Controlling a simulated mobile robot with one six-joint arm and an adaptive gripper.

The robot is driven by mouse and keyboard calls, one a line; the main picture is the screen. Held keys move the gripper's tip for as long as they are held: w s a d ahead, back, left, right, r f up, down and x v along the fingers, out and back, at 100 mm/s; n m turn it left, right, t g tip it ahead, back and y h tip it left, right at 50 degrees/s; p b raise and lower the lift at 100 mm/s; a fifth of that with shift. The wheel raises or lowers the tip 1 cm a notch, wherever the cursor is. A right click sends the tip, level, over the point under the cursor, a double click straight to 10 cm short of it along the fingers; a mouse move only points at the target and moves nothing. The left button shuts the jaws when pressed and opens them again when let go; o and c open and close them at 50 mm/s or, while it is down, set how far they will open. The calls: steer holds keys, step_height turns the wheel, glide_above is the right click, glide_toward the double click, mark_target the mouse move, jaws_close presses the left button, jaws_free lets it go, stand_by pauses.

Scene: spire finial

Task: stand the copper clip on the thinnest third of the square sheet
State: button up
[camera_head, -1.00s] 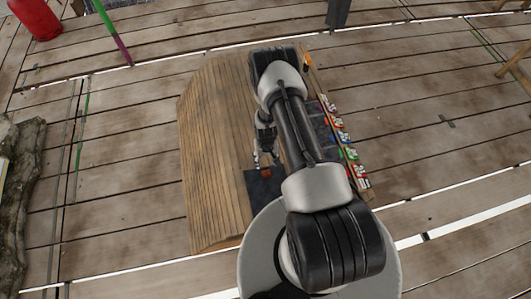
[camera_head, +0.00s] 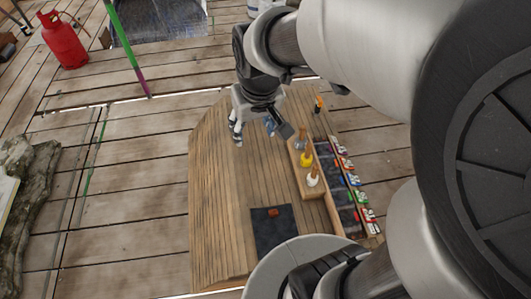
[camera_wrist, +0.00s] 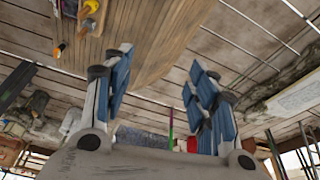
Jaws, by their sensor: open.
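The square sheet (camera_head: 275,238) is dark and lies flat on the near part of the wooden table. A small orange-brown piece, the copper clip by its colour (camera_head: 273,212), is on the sheet close to its far edge. It is too small to tell whether it stands upright or lies down. I cannot make out the sheet's thirds or their thickness. My gripper (camera_head: 255,131) is open above the far part of the table, well away from the clip. In the wrist view its blue-padded fingers (camera_wrist: 160,80) are spread with nothing between them.
A wooden block (camera_head: 308,176) holding several small tools stands on the table (camera_head: 215,190), right of centre. Beside it is a rack (camera_head: 348,205) of coloured items along the right edge. A red gas cylinder (camera_head: 64,42) stands on the plank floor. The table's left side is clear.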

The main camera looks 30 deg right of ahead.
steer(key=s+a+r, duration=0.1)
steer(key=s+r, duration=0.1)
steer(key=s, duration=0.5)
steer(key=s+a+r+n+t, duration=0.1)
steer(key=s+a+r, duration=0.1)
steer(key=s, duration=0.6)
steer(key=shift+r, duration=0.55)
